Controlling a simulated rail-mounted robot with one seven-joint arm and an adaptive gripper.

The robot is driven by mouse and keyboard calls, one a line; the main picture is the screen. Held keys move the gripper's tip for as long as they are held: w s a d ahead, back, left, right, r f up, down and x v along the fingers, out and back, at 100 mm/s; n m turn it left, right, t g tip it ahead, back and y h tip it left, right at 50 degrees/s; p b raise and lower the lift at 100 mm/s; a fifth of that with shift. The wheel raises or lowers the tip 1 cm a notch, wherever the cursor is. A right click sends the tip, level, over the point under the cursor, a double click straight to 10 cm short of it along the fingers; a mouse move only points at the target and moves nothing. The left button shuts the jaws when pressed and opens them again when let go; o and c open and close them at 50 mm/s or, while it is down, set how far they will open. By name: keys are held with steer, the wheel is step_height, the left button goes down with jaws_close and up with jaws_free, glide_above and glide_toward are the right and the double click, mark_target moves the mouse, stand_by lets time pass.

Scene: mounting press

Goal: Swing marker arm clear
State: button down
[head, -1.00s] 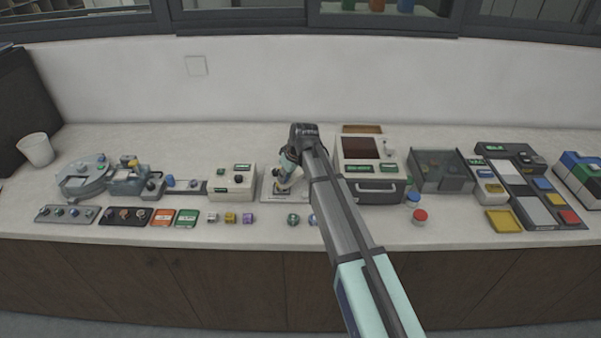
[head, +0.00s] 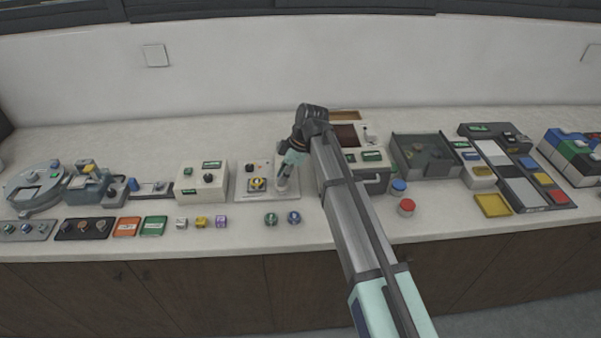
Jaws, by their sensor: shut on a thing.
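A light square plate (head: 244,190) lies on the counter left of the boxy press. A yellow-and-black piece (head: 257,184) sits in its middle, uncovered, with a dark knob (head: 250,167) behind it. My gripper (head: 282,186) points down at the right side of the plate, to the right of the yellow piece. It is shut on the marker arm, which is mostly hidden behind the fingers.
A cream control box (head: 201,183) stands left of the plate. The boxy press (head: 373,157) stands to the right, partly behind my arm. Two small round pieces (head: 271,219) (head: 294,218) lie in front. A blue-capped jar (head: 398,187) and red-capped jar (head: 406,207) stand at right.

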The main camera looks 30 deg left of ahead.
steer(key=shift+d, duration=0.15)
stand_by(0.3)
steer(key=c, duration=1)
jaws_free()
steer(key=shift+w, duration=0.1)
steer(key=v, duration=1.2)
steer(key=shift+w, duration=0.1)
